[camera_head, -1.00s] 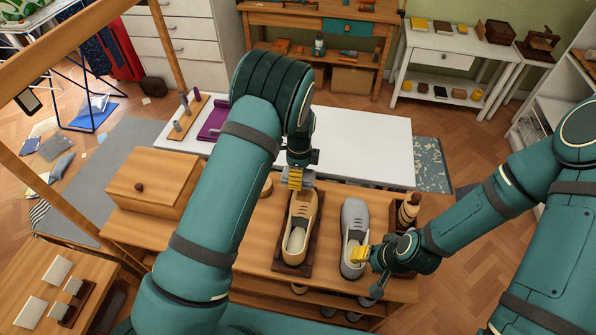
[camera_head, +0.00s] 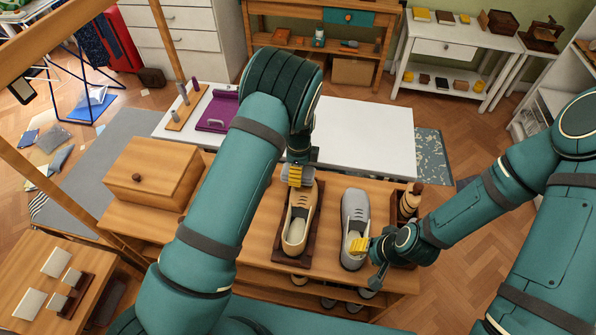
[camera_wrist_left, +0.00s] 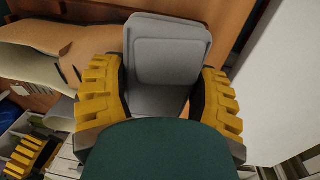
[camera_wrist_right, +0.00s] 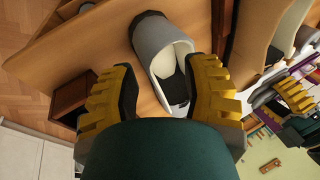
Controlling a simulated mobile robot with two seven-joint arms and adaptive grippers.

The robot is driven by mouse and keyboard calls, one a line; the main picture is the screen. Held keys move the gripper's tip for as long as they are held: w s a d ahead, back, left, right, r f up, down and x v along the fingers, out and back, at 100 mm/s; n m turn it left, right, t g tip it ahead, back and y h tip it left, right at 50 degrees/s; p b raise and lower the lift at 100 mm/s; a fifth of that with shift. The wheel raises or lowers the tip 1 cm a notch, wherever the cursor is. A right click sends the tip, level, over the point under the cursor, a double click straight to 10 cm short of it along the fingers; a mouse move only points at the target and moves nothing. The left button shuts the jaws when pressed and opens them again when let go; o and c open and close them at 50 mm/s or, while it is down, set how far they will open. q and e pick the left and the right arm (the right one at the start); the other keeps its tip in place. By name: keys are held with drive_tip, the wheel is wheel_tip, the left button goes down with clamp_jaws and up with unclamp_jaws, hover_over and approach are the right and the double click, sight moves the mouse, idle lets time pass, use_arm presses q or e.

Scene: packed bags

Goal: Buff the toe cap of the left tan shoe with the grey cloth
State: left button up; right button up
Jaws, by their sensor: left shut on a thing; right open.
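The left tan shoe (camera_head: 297,222) lies on a dark brown stand on the wooden bench, its toe pointing away from me. My left gripper (camera_head: 296,176) is at the toe end and shut on the folded grey cloth (camera_wrist_left: 166,62). The cloth hangs over or against the toe cap; I cannot tell whether they touch. In the left wrist view the tan shoe (camera_wrist_left: 84,42) shows left of the cloth, its toe partly hidden. My right gripper (camera_head: 362,246) is open and empty, near the heel of the grey shoe (camera_head: 354,215), which also shows between its fingers (camera_wrist_right: 160,45).
A wooden box (camera_head: 152,172) stands on the bench to the left. A wooden object (camera_head: 410,200) stands right of the grey shoe. A white table (camera_head: 365,135) lies beyond the bench, with a purple item (camera_head: 217,111) on it. The table's right part is clear.

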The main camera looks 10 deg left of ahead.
use_arm(q)
drive_tip(key=shift+s+f+b, duration=0.1)
drive_tip(key=shift+f+b, duration=0.75)
drive_tip(key=shift+f, duration=0.15)
use_arm(e)
drive_tip(key=shift+f, duration=0.8)
use_arm(q)
drive_tip(key=shift+d, duration=0.1)
